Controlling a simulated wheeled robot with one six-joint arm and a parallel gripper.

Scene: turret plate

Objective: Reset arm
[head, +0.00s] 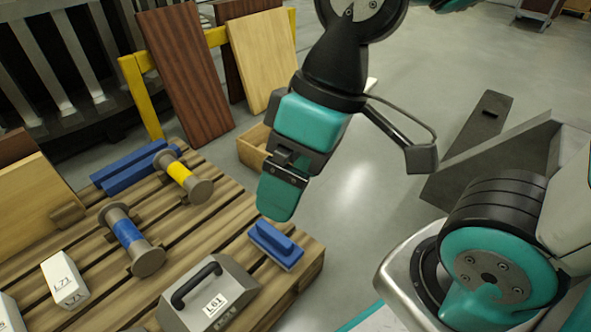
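My arm reaches down from the top of the head view, with a black wrist and teal covers. My gripper (277,198) hangs at its end with the teal fingers pointing down. It is near the right part of the wooden pallet (313,262), and appears above the blue block with a raised grip (275,245). I see the fingers side-on, one hiding the other, so the gap between them does not show. No object is visible in the gripper.
On the pallet are a grey case (235,285) labelled L61, a blue-banded spool (128,235), a yellow-banded spool (182,172), white blocks (66,277) and blue bars (130,169). Boards (186,75) lean on a yellow rail behind. Grey floor (340,215) lies right of the pallet.

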